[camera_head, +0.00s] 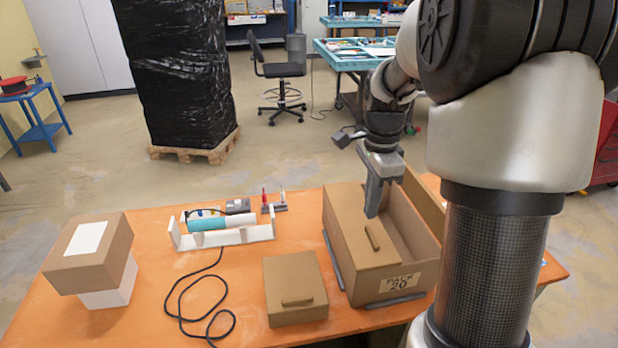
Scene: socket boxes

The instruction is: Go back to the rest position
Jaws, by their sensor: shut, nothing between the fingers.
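My gripper (372,210) points down above the large cardboard box (365,297) marked "PACK 20" on the right of the orange table. Its fingers are shut with nothing between them. The fingertips appear over the box's left flap, near its small handle (373,237); whether they touch it I cannot tell. The right part of this box is open. My arm rises on the right and hides part of the table and the box's right side.
The orange table (250,285) also holds a smaller box with a handle (293,280), a tilted-looking box on a white base (90,250), a white rack with a teal cylinder (222,240), and a black cable (195,290). A wrapped pallet (180,80) and chair (280,70) stand behind.

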